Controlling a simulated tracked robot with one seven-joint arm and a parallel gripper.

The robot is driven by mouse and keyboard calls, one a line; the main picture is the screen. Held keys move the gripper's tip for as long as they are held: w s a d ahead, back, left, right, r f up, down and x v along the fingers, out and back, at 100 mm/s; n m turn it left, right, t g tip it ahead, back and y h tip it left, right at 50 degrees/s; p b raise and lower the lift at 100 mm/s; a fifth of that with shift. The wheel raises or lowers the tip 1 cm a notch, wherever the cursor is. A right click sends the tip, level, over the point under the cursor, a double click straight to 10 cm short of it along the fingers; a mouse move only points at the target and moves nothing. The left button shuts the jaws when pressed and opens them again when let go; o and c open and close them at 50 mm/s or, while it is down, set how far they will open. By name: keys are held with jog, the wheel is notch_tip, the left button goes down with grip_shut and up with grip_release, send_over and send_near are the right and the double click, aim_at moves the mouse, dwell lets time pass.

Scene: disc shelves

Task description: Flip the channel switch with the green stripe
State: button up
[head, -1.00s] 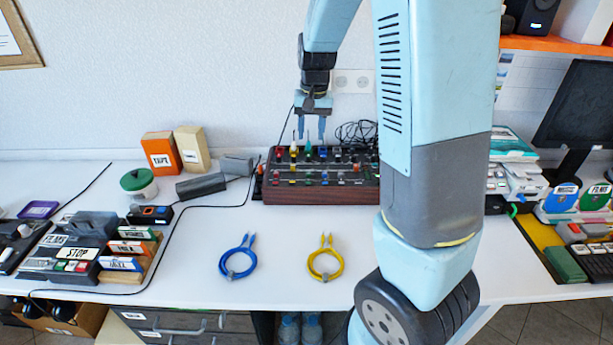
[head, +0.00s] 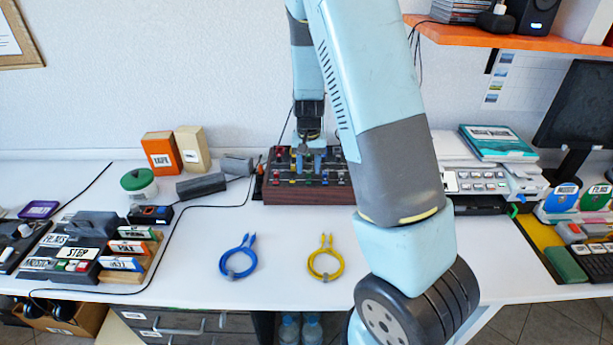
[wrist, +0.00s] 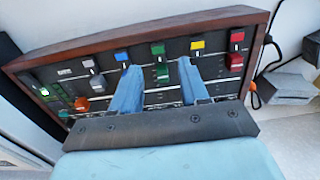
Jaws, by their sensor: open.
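The control box (head: 305,197) with a dark top panel and wooden sides stands at the back of the table. In the wrist view its panel (wrist: 60,60) carries a row of coloured pieces. A green piece (wrist: 158,48) sits mid-row, with a second green piece (wrist: 162,73) just below it; which way the switch is tipped is too small to tell. My gripper (head: 309,163) is open and empty, low over the panel. In the wrist view its fingers (wrist: 159,65) stand on either side of the green column, with blue on the left and yellow on the right. Contact is unclear.
A blue cable loop (head: 222,262) and a yellow one (head: 312,270) lie in front. White equipment (head: 480,175) stands right of the box.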

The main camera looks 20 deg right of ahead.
aim_at(308, 181)
jog(key=shift+f, duration=2)
grip_shut()
